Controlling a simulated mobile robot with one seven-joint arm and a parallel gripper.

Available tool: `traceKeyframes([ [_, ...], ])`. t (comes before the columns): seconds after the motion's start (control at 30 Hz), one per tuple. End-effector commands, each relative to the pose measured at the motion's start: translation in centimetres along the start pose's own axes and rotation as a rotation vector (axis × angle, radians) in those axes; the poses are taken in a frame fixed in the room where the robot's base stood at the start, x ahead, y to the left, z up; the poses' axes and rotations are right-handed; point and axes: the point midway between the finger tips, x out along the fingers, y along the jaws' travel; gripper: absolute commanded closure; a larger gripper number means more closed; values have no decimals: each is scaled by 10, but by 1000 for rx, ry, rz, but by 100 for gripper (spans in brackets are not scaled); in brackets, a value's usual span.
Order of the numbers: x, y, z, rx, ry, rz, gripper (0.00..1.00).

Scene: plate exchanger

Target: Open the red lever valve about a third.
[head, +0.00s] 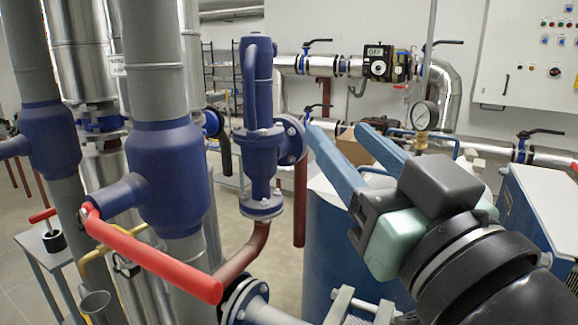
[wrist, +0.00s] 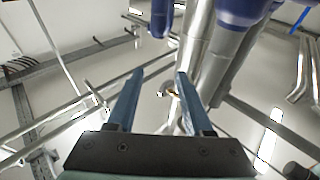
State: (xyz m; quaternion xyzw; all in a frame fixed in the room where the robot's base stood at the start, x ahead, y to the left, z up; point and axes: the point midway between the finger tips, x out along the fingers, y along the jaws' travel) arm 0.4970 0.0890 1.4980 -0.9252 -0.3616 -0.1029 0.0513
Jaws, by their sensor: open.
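The large red lever (head: 155,262) is in the head view at the lower left. It slants from its pivot on a blue valve body (head: 158,185) down to a free end at the right. My gripper (head: 338,135) is open and empty, its two long blue fingers pointing up and left. In the picture it is well right of the lever and above it, apart from it. The wrist view also shows my gripper (wrist: 159,74) with nothing between the fingers. I cannot make out the red lever in the wrist view.
A blue flanged valve (head: 262,150) stands between the lever and my gripper. A grey flanged pipe (head: 250,303) is close to the lever's free end. A small table (head: 45,245) at the left holds a small red-handled part (head: 50,232). A pressure gauge (head: 424,116) is behind my gripper.

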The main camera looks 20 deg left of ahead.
Motion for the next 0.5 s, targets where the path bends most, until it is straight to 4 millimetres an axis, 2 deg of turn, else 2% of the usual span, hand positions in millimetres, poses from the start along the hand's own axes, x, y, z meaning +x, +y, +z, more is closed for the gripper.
traceKeyframes([
  [0.03,-10,-8,31,25,-47,-84,49],
  [0.1,-21,-25,51,52,-106,-220,49],
  [0.2,-43,-48,68,73,-165,-400,49],
  [0.4,-83,-76,74,73,-219,-653,49],
  [0.5,-94,-83,73,67,-226,-717,49],
])
